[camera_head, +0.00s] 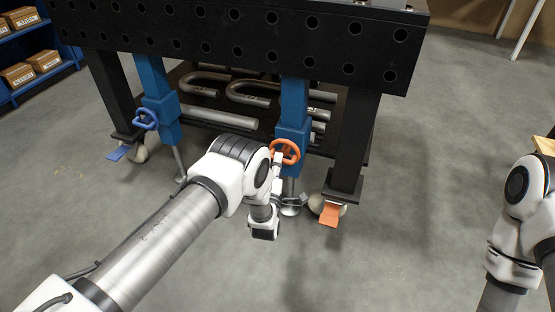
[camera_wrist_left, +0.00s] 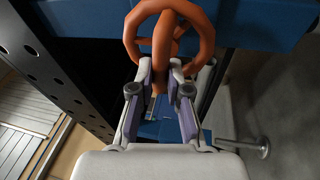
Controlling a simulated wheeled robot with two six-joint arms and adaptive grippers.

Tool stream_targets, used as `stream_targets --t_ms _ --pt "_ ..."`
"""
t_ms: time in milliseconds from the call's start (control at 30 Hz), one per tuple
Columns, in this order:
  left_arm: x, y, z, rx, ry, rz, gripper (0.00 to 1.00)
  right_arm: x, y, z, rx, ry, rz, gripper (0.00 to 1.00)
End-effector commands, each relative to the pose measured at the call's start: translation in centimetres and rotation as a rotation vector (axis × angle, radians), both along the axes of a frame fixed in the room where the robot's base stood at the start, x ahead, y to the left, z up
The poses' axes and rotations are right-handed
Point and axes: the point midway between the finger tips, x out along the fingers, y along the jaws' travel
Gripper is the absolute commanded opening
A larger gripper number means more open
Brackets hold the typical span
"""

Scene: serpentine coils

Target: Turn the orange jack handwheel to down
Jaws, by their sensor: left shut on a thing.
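The orange jack handwheel (camera_head: 286,150) sits on the front of the right blue jack (camera_head: 293,105), under the black perforated table. My left gripper (camera_head: 278,160) is at the lower left of the wheel, partly hidden by my own arm. In the left wrist view the orange handwheel (camera_wrist_left: 205,40) fills the top middle. There my left gripper (camera_wrist_left: 161,74) is shut on the lower part of the wheel, with one finger on each side of it. My right arm shows at the right edge of the head view, but its gripper is out of view.
A blue handwheel (camera_head: 146,119) is on the left jack. An orange pedal (camera_head: 331,215) and a blue pedal (camera_head: 116,153) are by the casters. Grey bent pipes (camera_head: 215,117) lie under the black table (camera_head: 215,42). The front floor is clear.

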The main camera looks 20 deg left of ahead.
Motion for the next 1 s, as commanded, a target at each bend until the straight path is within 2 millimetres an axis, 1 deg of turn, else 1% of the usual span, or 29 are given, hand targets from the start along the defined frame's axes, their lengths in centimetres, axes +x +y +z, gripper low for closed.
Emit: stream_targets --t_ms 200,533,567,600,633,900,1000 --pt "-0.03 -0.07 -0.09 -0.03 0.003 -0.002 0.0 0.0 0.0 0.25 0.0 0.0 0.0 0.0" --pt "-0.03 -0.07 -0.11 -0.031 0.002 -0.002 0.0 0.0 0.0 0.23 0.0 0.0 0.0 0.0" --pt "-0.03 -0.07 -0.11 -0.031 0.002 -0.002 0.23 0.0 0.0 0.23 0.0 0.0 0.0 0.0" --pt "-0.03 -0.06 -0.11 -0.03 0.003 -0.002 0.37 0.0 0.0 0.23 0.0 0.0 0.0 0.0" --pt "-0.02 -0.06 -0.1 -0.03 0.003 -0.002 0.41 0.0 0.0 0.23 0.0 0.0 0.0 0.0" --pt "-0.04 -0.03 -0.06 -0.03 0.001 -0.001 0.41 0.0 0.0 0.24 0.0 0.0 0.0 0.0" --pt "-0.63 -0.14 -0.21 -0.029 0.003 -0.001 0.41 0.0 0.0 0.24 0.0 0.0 0.0 0.0"
